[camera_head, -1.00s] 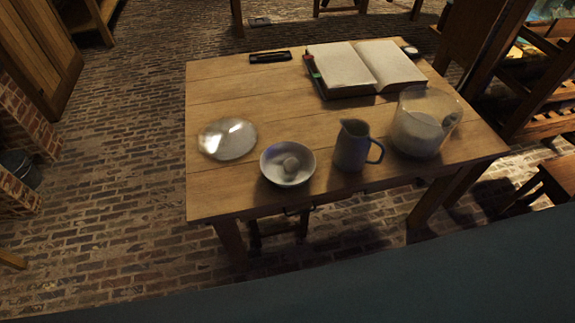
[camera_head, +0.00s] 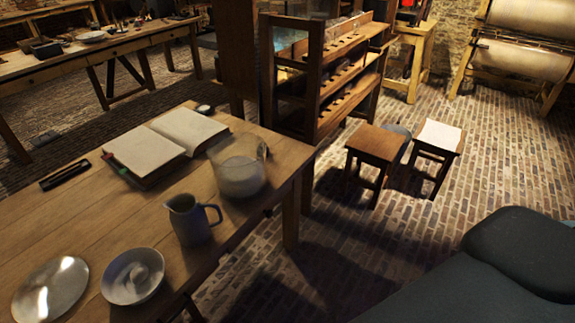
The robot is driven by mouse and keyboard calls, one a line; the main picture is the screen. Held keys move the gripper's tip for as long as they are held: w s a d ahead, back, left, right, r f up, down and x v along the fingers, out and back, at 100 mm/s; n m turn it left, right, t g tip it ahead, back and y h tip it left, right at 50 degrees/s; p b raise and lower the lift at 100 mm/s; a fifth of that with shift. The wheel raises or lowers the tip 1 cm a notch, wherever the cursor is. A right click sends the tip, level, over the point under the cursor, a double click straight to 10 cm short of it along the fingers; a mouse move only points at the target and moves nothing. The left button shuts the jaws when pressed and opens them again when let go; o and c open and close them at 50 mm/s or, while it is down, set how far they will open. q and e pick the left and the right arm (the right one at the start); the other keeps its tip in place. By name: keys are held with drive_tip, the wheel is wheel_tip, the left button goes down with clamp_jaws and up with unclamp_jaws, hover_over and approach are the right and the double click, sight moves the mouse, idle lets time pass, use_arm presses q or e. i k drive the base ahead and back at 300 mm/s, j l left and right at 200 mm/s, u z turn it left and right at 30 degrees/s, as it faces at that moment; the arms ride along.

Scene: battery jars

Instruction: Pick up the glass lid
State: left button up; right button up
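The round glass lid (camera_head: 50,290) lies flat on the wooden table (camera_head: 95,222) at the lower left of the head view, with bright reflections on it. A bowl (camera_head: 132,276) stands just to its right, apart from or nearly touching it. A blue-grey jug (camera_head: 188,219) stands on the table near its edge. An open glass jar (camera_head: 241,178) with pale contents stands further right, near the table's corner. Neither of my grippers shows in this view.
An open book (camera_head: 165,143) and a dark narrow case (camera_head: 65,175) lie at the table's far side. Two stools (camera_head: 376,146) and a wooden rack (camera_head: 325,75) stand to the right. Brick floor (camera_head: 350,240) is clear between the table and my dark body part at lower right.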

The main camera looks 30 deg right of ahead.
sight(48, 293)
drive_tip(key=z, duration=0.5)
drive_tip(key=u, duration=1.55)
drive_tip(key=z, duration=1.55)
drive_tip(key=j+u, duration=0.3)
drive_tip(key=i+j+u, duration=0.3)
drive_tip(key=j, duration=0.15)
drive_tip(key=k, duration=0.1)
